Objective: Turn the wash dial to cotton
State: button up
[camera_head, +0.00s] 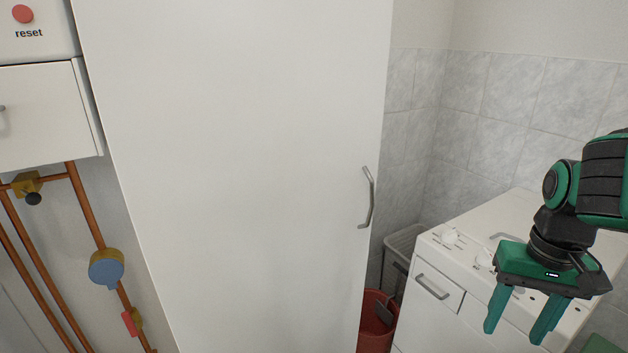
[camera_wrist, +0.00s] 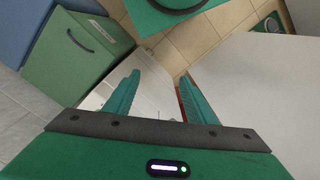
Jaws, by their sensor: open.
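A white washing machine (camera_head: 480,320) stands at the right in the head view. Its sloped top panel carries a white knob (camera_head: 450,237) at the left and another white knob (camera_head: 484,259) to its right, just beside my gripper. Their markings are too small to read, so I cannot tell which is the wash dial or where it points. My gripper (camera_head: 513,336) is open and empty, fingers pointing down in front of the panel and hiding part of it. In the wrist view my gripper (camera_wrist: 159,78) shows two spread green fingers with nothing between them.
A tall white cabinet door (camera_head: 240,180) with a metal handle fills the middle. A red bin (camera_head: 374,325) and a pale basket (camera_head: 402,245) stand between it and the machine. Copper pipes (camera_head: 85,205) run at the left. The wrist view shows a green box (camera_wrist: 75,58) at the left.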

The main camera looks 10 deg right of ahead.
aim_at(449, 237)
jog(key=z, duration=1.45)
jog(key=k, duration=0.75)
jog(key=u, duration=0.65)
jog(key=i, duration=1)
jog(key=z, duration=0.05)
